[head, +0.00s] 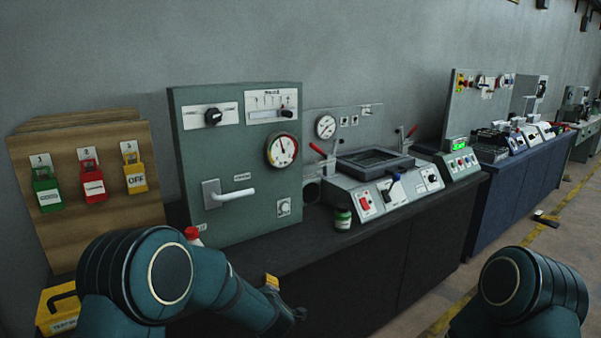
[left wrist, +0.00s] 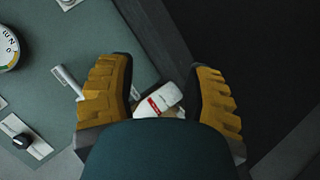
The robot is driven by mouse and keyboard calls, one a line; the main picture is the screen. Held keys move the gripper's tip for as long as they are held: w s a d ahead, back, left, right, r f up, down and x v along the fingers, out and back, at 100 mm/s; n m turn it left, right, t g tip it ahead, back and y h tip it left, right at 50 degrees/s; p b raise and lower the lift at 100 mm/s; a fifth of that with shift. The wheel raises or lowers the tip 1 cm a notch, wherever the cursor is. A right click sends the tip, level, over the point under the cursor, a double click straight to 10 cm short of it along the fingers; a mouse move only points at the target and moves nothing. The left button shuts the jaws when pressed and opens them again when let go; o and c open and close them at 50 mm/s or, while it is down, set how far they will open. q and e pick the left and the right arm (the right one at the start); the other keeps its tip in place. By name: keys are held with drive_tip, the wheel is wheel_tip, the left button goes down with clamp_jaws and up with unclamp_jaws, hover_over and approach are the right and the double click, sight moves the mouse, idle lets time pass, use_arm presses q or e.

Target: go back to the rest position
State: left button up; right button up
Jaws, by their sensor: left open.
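My left gripper (head: 272,282) is at the front edge of the bench in the head view, mostly hidden behind my left arm; one yellow finger shows. In the left wrist view the two yellow ridged fingers (left wrist: 160,88) are spread wide, with nothing gripped.
A green-grey panel box (head: 240,215) with a gauge and door handle stands on the dark bench (head: 270,262). A wooden board (head: 115,210) with coloured padlocks is at left, above a yellow case (head: 48,318). A green jar (head: 343,219) stands before a control console (head: 400,198).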

use_arm(q)
drive_tip(key=s+a+f+m+g+h, duration=0.1)
drive_tip(key=s+f+m+g+h, duration=0.45)
drive_tip(key=s+f, duration=0.8)
drive_tip(key=s+f+m+g, duration=0.2)
drive_tip(key=s+m, duration=0.1)
drive_tip(key=s, duration=0.6)
drive_tip(key=s+d+f+m+g+h, duration=0.1)
drive_tip(key=s+f+m+g, duration=0.2)
drive_tip(key=s, duration=0.7)
drive_tip(key=shift+s+f+m, duration=0.25)
drive_tip(key=shift+f+m, duration=0.05)
drive_tip(key=shift+m, duration=0.25)
drive_tip(key=shift+w+h, duration=0.1)
drive_tip(key=shift+h, duration=0.15)
